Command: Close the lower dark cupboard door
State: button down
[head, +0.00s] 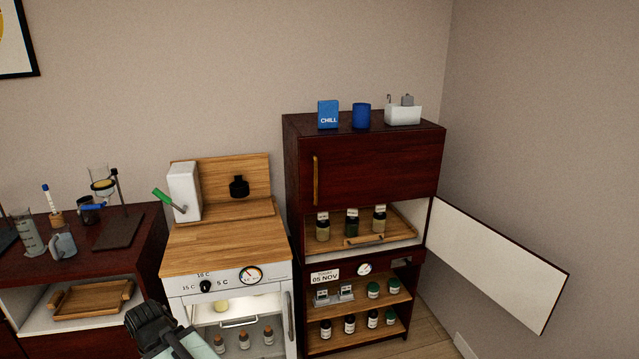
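The dark cupboard (295,165) stands at the right of the head view. Its lower door (500,262) is swung wide open to the right, with its white inner face showing. The door's outer face and handle are hidden. The opened compartment holds several small bottles (352,222) and a wooden tray (392,238). The upper door (375,172), with a brass handle, is shut. My gripper (155,328) shows only partly at the bottom left, in front of the white cabinet and well away from the open door. Whether its fingers are open or shut cannot be seen.
A white cabinet with a wooden top (225,248) stands left of the cupboard. Further left is a dark bench (120,250) with glassware. Open shelves with jars (372,290) sit below the opened compartment. Some floor (430,338) shows below the door.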

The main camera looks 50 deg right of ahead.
aim_at(525, 285)
jog(key=z, duration=1.3)
jog(key=k, duration=1.7)
jog(key=z, duration=0.3)
jog(key=i, duration=1.5)
jog(key=u, duration=0.05)
